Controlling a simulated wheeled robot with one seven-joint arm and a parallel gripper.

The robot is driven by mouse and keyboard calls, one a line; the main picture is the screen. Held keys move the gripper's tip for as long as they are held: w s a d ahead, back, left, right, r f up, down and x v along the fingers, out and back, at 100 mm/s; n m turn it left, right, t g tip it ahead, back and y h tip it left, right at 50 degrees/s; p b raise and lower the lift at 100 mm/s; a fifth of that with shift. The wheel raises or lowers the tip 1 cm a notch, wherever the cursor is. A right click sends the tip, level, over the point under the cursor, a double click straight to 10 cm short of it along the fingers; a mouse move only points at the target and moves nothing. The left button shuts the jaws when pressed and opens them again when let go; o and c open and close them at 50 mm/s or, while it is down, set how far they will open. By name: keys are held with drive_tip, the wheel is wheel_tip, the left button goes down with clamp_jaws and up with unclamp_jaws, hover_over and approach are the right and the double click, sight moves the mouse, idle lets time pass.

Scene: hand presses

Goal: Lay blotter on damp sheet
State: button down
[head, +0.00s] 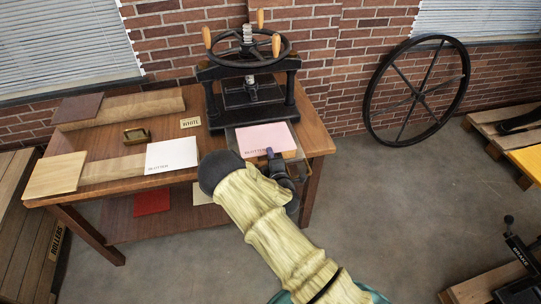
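A pink sheet (264,137) with lettering that seems to read "BLOTTER" is in front of the black hand press (250,98), over a grey plate (232,143). My gripper (272,158) is at the front edge of the pink sheet, one dark finger overlapping it. Whether it grips the sheet or the sheet rests flat is unclear. My forearm hides part of the gripper. A white sheet (171,152), also lettered like "BLOTTER", lies on the table to the left. I cannot make out a damp sheet; anything under the pink sheet is hidden.
The wooden table (105,138) also holds boards at the left, a small brass-coloured frame (137,135) and a small label card (190,122). A red item (151,202) lies on the lower shelf. A large spoked wheel (417,90) leans on the wall.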

idle(0.4)
drive_tip(key=c, duration=1.4)
unclamp_jaws()
drive_tip(key=v, duration=0.6)
drive_tip(key=shift+s+p, duration=0.2)
drive_tip(key=shift+p, duration=0.1)
drive_tip(key=shift+d+f, duration=0.1)
drive_tip(key=shift+d, duration=0.05)
